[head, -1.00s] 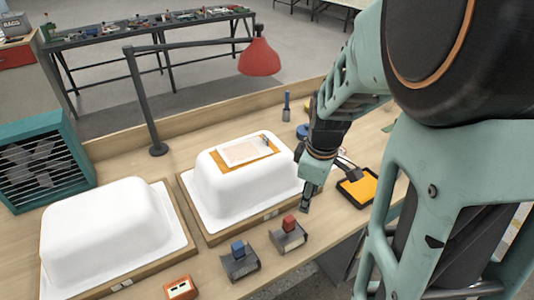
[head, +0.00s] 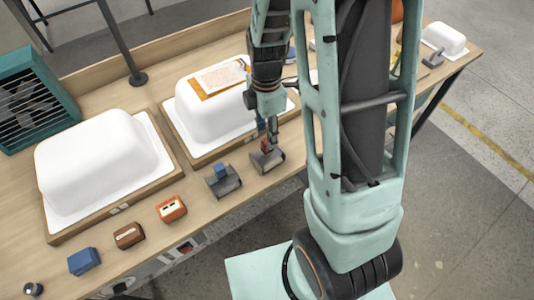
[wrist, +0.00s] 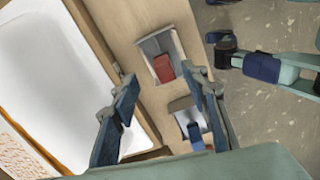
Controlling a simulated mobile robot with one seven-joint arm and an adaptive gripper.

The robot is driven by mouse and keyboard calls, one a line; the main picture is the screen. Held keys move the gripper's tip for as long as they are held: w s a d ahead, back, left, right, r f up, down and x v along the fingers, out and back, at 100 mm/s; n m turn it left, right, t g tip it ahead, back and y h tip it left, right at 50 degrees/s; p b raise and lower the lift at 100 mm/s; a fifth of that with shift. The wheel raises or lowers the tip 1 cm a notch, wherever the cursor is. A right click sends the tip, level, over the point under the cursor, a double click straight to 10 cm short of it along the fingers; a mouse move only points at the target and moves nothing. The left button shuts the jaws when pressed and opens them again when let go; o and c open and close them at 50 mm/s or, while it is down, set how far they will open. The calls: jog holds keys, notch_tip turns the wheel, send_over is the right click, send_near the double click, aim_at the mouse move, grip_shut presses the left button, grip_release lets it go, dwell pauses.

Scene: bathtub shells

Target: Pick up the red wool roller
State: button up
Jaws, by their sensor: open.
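The red wool roller (head: 266,146) shows as a small red block on a grey holder (head: 274,162), on the bench in front of the right-hand white tub shell. In the wrist view the red roller (wrist: 164,68) lies in its grey holder, ahead of and between my two fingers. My gripper (head: 271,138) points down over it in the head view and partly covers it. In the wrist view my gripper (wrist: 163,92) is open, its blue-grey fingers apart with nothing between them. I cannot tell how high the fingertips are above the roller.
A blue roller (head: 221,170) on a similar holder stands just left. An orange box (head: 171,209), a brown box (head: 129,235) and a blue box (head: 84,261) line the front edge. White tub shells (head: 100,160) on wooden frames stand behind. The bench's front edge is close.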

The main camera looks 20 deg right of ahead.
aim_at(267, 152)
jog(key=f, duration=0.3)
jog(key=shift+s+f, duration=0.35)
jog(key=shift+f, duration=0.55)
grip_shut()
